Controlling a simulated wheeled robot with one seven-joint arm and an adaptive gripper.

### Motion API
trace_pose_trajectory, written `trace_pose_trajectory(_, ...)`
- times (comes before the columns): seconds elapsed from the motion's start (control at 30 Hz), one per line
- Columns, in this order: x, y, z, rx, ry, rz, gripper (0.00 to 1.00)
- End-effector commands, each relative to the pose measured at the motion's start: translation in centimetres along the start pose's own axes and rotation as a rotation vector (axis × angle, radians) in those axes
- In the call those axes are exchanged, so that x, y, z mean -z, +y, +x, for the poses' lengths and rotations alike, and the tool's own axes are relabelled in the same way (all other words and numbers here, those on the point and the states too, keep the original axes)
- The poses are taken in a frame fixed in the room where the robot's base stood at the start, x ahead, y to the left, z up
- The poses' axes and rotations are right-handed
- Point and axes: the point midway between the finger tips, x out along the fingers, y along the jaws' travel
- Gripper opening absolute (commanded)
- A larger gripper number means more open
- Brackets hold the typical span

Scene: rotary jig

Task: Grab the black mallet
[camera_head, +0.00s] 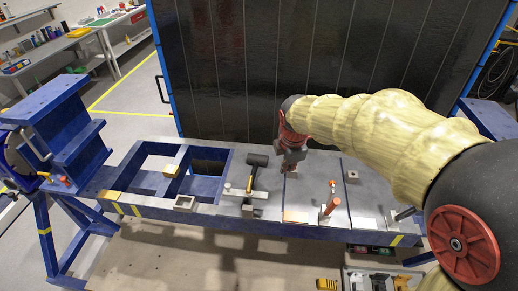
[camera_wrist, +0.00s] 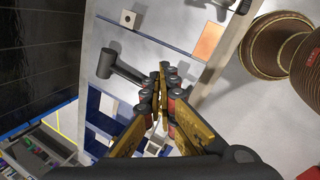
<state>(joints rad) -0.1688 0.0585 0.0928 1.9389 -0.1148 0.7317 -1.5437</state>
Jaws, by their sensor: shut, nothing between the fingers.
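The black mallet (camera_head: 257,160) lies on the grey top of the blue bench, left of my gripper in the head view. Its head is toward the back and its handle runs toward the front. In the wrist view the mallet (camera_wrist: 107,64) lies left of the fingers, its handle pointing toward them. My gripper (camera_head: 289,168) points down above the bench, just right of the mallet and apart from it. In the wrist view the fingers of my gripper (camera_wrist: 161,86) are together with nothing between them. The far end of the handle is partly hidden near the fingers.
A clamp with an orange handle (camera_head: 329,206) stands right of the mallet. A small grey block (camera_head: 185,203) and another block (camera_head: 352,176) sit on the bench. The blue frame has open gaps at left. A dark panel (camera_head: 330,60) rises behind the bench.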

Motion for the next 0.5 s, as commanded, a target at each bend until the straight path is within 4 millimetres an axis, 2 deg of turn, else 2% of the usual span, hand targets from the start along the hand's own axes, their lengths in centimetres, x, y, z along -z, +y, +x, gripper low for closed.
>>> trace_pose_trajectory(0.03, 0.6, 2.1, 0.1, 0.018, 0.002, -0.119, 0.00)
trace_pose_trajectory(0.2, 2.7, 6.9, 3.6, 0.050, 0.014, -0.536, 0.00)
trace_pose_trajectory(0.33, 4.4, 9.4, 6.4, 0.068, 0.028, -0.816, 0.00)
trace_pose_trajectory(0.5, 6.0, 10.9, 9.4, 0.082, 0.044, -1.064, 0.00)
